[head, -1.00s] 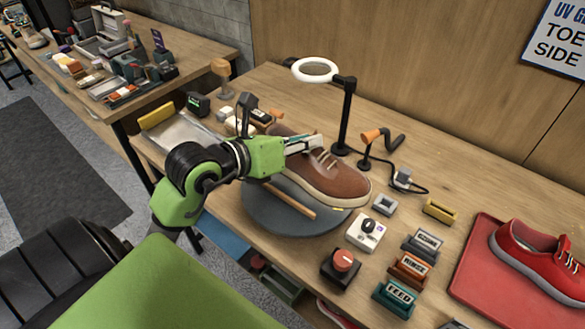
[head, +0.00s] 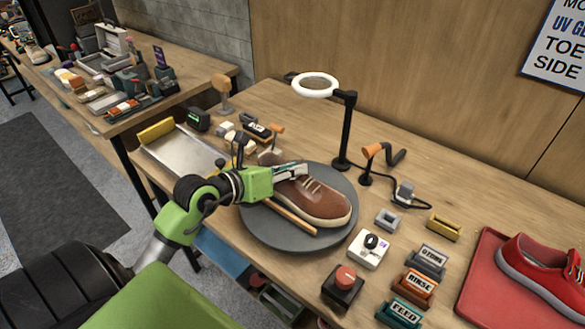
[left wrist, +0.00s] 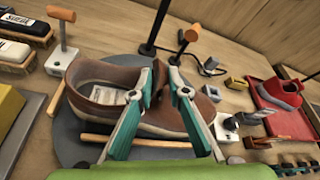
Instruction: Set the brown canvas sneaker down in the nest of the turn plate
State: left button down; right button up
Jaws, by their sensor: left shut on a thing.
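The brown canvas sneaker (head: 325,204) is at the grey round turn plate (head: 272,236), its toe toward the lower right. My left gripper (head: 305,169) is shut on the sneaker's upper near the laces. In the left wrist view, the fingers (left wrist: 160,84) grip the sneaker (left wrist: 162,117) in front of its opening. A wooden strip (head: 289,214) of the nest runs along the sneaker's near side. The sneaker looks level and very low over the plate; whether its sole touches is hidden. My right gripper is not in view.
A ring lamp (head: 316,85) on a black post stands behind the plate. A red mat (head: 480,270) with a red sneaker (head: 535,262) lies at the right. A dial box (head: 369,249), a red-knob box (head: 342,287) and labelled blocks sit right of the plate. A metal tray (head: 180,154) is at the left.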

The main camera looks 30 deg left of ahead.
pick_arm(q)
jog(key=c, duration=1.9)
grip_release()
jog(key=shift+s, duration=0.1)
jog(key=shift+b+v, duration=0.8)
jog(key=shift+v, duration=5.15)
jog(key=shift+d, duration=0.15)
